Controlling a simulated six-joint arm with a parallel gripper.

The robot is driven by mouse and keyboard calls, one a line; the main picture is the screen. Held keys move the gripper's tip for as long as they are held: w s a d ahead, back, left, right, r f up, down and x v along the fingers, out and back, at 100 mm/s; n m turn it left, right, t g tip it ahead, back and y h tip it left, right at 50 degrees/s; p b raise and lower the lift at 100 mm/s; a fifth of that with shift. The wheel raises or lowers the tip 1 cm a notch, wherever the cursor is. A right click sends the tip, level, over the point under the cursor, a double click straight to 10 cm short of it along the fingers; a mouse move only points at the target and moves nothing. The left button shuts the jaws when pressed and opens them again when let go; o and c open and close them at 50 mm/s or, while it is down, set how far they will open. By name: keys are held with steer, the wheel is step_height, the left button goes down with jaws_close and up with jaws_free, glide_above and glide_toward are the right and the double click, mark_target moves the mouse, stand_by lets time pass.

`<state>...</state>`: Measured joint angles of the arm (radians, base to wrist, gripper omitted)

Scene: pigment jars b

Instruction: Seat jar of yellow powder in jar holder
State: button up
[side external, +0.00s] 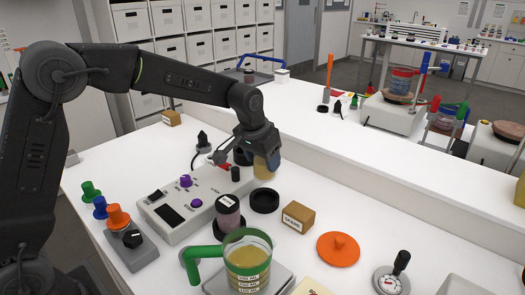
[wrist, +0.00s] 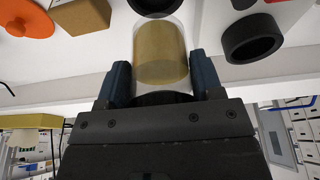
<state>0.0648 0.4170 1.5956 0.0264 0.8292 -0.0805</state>
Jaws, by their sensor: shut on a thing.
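The jar of yellow powder (side external: 265,169) is a clear cylinder with tan-yellow contents. My gripper (side external: 257,157) is shut on it. In the wrist view the jar (wrist: 160,52) stands out between the two blue fingers of my gripper (wrist: 162,80), which press its sides. A black ring-shaped holder (side external: 264,201) lies on the white table, in front of and below the jar in the side view, apart from it. The wrist view shows two black rings, one whole (wrist: 253,38) and one cut off at the top edge (wrist: 152,5). I cannot tell which is the jar holder.
A jar of purple powder (side external: 228,214) stands left of the black ring. A small cardboard box (side external: 298,216) and an orange lid (side external: 338,247) lie to the right. A grey control box (side external: 186,204) is at left. A green-handled beaker (side external: 247,265) stands in front.

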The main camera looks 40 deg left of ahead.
mark_target(263, 177)
steer(key=shift+f, duration=2.85)
steer(key=shift+f, duration=1.55)
steer(key=o, duration=1.3)
steer(key=v, duration=1.3)
steer(key=shift+s+r, duration=0.15)
steer(key=shift+r, duration=0.25)
